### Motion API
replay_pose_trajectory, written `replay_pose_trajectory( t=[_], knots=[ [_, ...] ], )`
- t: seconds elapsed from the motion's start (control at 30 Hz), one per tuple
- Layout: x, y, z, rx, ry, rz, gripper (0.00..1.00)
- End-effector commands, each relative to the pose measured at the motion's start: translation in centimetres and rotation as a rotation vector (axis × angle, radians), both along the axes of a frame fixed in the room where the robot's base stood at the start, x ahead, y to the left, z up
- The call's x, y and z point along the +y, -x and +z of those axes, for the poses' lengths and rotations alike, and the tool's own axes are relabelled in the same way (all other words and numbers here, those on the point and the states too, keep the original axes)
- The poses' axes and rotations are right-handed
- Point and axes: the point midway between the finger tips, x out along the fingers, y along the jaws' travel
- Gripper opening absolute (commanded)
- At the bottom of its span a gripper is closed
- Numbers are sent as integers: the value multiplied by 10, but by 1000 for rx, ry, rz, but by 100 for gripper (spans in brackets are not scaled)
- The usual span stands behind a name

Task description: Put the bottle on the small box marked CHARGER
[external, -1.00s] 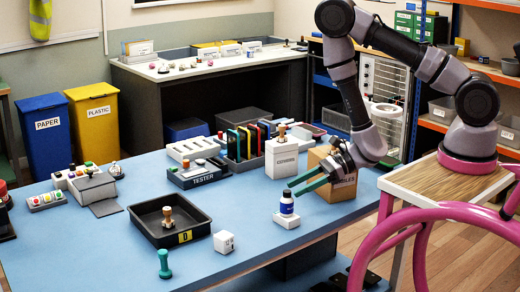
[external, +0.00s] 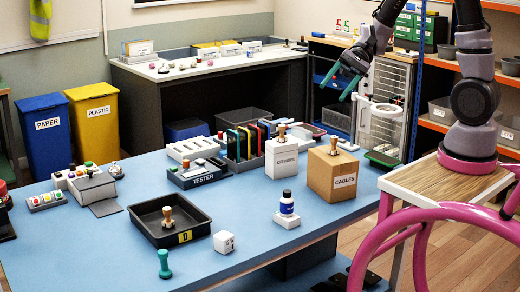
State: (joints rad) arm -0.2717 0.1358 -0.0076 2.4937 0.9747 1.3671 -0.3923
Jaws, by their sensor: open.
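The bottle (external: 287,203), white and blue with a dark cap, stands upright on a small white box (external: 286,220) near the front of the blue table. I cannot read any marking on that small box from here. My gripper (external: 337,90) is open and empty, with teal fingers. It is raised high above the back right of the table, well clear of the bottle. A larger white box (external: 281,158) with a label too small to read surely stands behind the bottle.
A brown CABLES box (external: 333,174) with a stamp on top stands right of the bottle. A black tray (external: 168,222) holding a stamp, a white cube (external: 224,242) and a teal stamp (external: 164,263) are to the left. The blue table (external: 330,218) is clear around the small box.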

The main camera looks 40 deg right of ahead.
Motion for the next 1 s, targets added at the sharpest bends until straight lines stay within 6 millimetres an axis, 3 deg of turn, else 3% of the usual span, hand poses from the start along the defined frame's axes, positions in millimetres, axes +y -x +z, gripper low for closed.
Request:
replay_pose_trajectory(
  t=[0.03, 0.27, 0.5, 0.6, 0.8, 1.0],
  knots=[
    [-15, 4, 13, -84, 43, 25, 58],
    [-97, 13, 45, -452, 336, 98, 58],
    [-188, 13, 89, -822, 696, 61, 58],
    [-216, 14, 108, -931, 815, 34, 58],
    [-242, 17, 128, -1032, 934, 3, 58],
    [-244, 17, 129, -1039, 943, 2, 58]
  ],
)
